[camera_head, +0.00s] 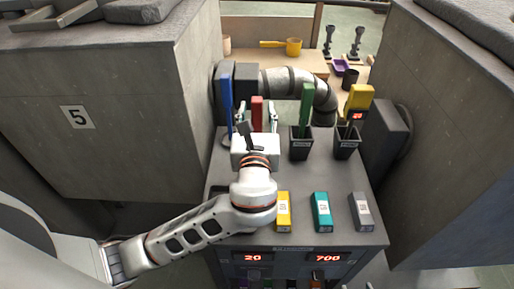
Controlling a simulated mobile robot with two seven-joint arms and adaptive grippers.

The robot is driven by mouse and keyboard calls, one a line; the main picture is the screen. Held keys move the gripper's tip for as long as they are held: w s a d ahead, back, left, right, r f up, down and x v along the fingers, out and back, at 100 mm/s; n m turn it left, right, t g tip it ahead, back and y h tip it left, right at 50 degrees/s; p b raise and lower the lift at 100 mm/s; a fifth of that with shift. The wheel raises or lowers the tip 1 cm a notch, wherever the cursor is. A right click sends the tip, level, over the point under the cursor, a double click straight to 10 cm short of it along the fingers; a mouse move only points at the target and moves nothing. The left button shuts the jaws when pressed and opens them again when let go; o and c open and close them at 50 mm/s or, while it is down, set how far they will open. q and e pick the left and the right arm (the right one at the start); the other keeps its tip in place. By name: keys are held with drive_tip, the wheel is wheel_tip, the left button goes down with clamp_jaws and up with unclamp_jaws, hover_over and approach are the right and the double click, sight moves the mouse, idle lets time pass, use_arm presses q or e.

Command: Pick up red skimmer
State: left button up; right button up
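The red skimmer (257,108) shows as an upright red handle at the back of the grey console (294,180). Its lower part is hidden behind my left gripper. My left gripper (257,119) reaches forward over the console, with one fingertip on each side of the red handle. The fingers look spread, with gaps between them and the handle. My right gripper is not in view.
A blue upright handle (227,95) stands close left of the gripper. Green (306,104) and yellow (358,97) handles stand to the right, near black holders. A thick grey pipe-like arm (290,82) curves behind. Concrete blocks flank both sides.

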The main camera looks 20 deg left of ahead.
use_arm(q)
drive_tip(key=shift+w, duration=0.1)
drive_tip(key=shift+c, duration=0.4)
clamp_jaws()
drive_tip(key=shift+r, duration=0.15)
